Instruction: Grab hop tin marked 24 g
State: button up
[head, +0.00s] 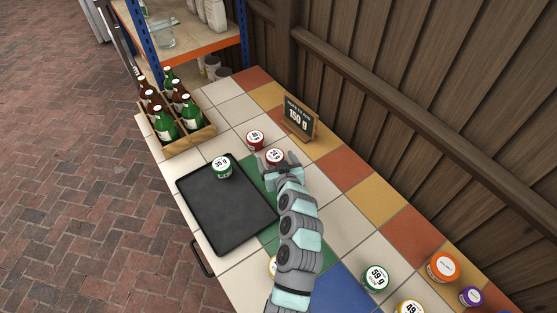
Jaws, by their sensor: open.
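A red tin (274,155) with a white lid label that seems to read 24 g stands on the tiled counter, right of the black tray. My gripper (278,160) is open at this tin, with its fingers close around the near side. The fingers partly hide the tin, and I cannot tell whether they touch it. Another red tin (255,139) stands just behind and to the left; its label is too small to read surely.
A black tray (228,218) holds a green tin (222,168) marked 35 g. A sign (299,118) reading 150 g stands behind the red tins. A bottle crate (181,137) is at the back left. Several tins, including one marked 59 g (376,278), stand at the front right.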

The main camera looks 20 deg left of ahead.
aim_at(273, 152)
jog(key=shift+b+x, duration=0.3)
jog(key=shift+x, duration=1)
jog(key=shift+b+x, duration=0.4)
jog(key=shift+x, duration=1.4)
jog(key=shift+d+f, duration=0.1)
jog(key=shift+c, duration=0.3)
jog(key=c, duration=1.4)
